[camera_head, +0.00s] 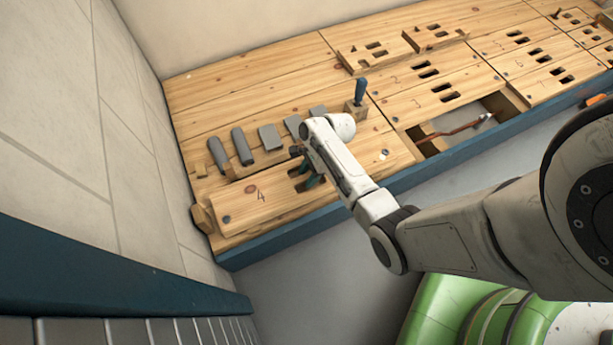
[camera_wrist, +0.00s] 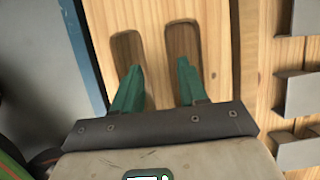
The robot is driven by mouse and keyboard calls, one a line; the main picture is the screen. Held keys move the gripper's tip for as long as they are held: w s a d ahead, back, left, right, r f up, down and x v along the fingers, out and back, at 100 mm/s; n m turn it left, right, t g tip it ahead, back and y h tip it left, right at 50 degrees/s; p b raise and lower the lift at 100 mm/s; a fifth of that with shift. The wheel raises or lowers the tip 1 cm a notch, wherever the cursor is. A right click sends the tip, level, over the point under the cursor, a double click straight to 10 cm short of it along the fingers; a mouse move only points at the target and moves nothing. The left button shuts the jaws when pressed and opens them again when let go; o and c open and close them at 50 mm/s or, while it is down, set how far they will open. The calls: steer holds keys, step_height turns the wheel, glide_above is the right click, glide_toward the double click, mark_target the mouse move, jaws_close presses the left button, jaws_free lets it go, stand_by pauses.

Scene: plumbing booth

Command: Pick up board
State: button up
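A wooden board (camera_head: 262,203) marked 4 lies on the near left part of the bench, with two dark slots towards its right end. In the wrist view the board (camera_wrist: 155,15) fills the middle, and its two rounded slots run side by side. My gripper (camera_head: 312,181) is at the slotted end of the board. In the wrist view my gripper (camera_wrist: 157,78) has its two green fingers apart, with nothing between them but wood. Each fingertip overlaps the lower end of one slot; I cannot tell whether the tips are inside.
Several grey metal blocks (camera_head: 242,146) stand in a row just behind the board. A blue-handled tool (camera_head: 360,91) is upright in a wooden block. An open recess (camera_head: 455,122) with a copper-coloured pipe lies to the right. The bench has a blue front edge (camera_head: 283,232).

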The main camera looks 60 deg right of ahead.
jaws_close()
stand_by(0.4)
steer(key=shift+r, duration=0.1)
